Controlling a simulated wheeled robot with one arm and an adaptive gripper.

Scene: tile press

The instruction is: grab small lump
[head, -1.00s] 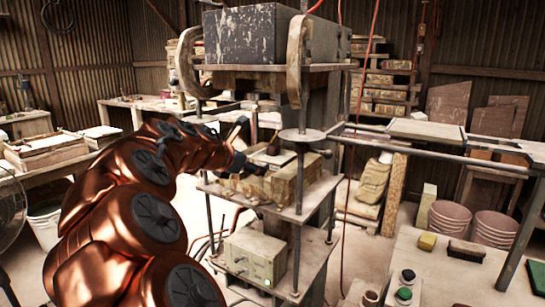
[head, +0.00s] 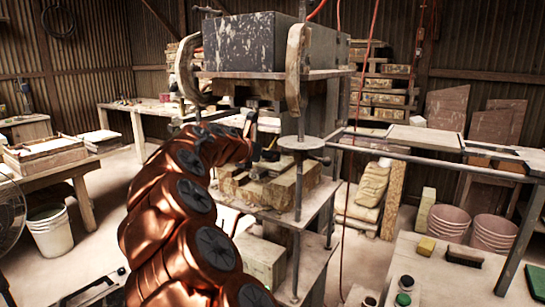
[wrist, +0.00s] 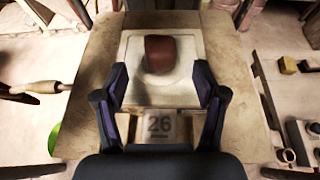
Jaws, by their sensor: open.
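In the wrist view a small reddish-brown lump (wrist: 160,53) sits on a pale square mould plate (wrist: 133,50). My gripper (wrist: 160,72) is open, with one finger on each side of the picture and the lump just beyond and between the tips. It holds nothing. A block marked 26 (wrist: 160,124) shows between the fingers, nearer to me. In the head view my gripper (head: 256,140) is at the press, above the wooden lower bed (head: 295,185) and under the upper platen. The lump is hard to make out there.
The press's heavy upper block (head: 250,42) hangs above my gripper, and a vertical rod with a round collar (head: 301,143) stands to the right. A side table (head: 440,265) with a brush and pots is at the lower right. Pink buckets (head: 448,222) stand beyond it.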

